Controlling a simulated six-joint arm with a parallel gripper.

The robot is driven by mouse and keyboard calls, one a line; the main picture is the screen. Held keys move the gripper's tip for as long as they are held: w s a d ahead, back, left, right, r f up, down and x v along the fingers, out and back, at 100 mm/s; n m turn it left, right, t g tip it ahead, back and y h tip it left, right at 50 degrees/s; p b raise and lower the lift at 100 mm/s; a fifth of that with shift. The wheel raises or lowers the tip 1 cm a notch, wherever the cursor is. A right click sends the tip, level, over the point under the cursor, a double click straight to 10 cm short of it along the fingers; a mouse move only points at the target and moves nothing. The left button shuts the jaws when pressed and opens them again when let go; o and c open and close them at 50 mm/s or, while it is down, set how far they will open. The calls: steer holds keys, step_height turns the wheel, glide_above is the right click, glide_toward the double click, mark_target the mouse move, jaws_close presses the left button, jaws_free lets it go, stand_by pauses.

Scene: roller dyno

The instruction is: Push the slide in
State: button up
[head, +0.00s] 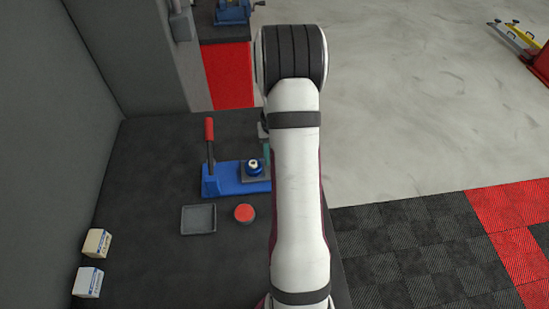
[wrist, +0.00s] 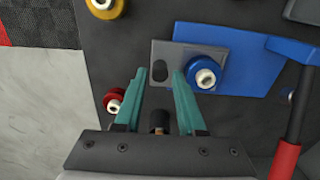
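The blue fixture (head: 230,183) stands on the dark bench with a red-handled lever (head: 209,140) at its left end. In the wrist view, a grey plate (wrist: 160,50), probably the slide, sticks out past the blue base (wrist: 245,50). It has a dark oval slot, and a blue ring with a pale centre (wrist: 205,78) sits on it. My gripper (wrist: 158,75) is open, its two teal fingers apart with the slot showing between their tips. Whether the fingers touch the plate I cannot tell. In the head view my arm hides most of the gripper and the fixture's right end.
A grey tray (head: 199,219) and a red round button-like piece (head: 244,213) lie in front of the fixture. Two small boxes (head: 97,242) stand at the left. A red ring (wrist: 113,100) and a yellow ring (wrist: 105,5) show left in the wrist view.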

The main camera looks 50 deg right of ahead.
steer(key=shift+f, duration=0.8)
jaws_close()
steer(key=shift+r, duration=0.1)
stand_by(0.8)
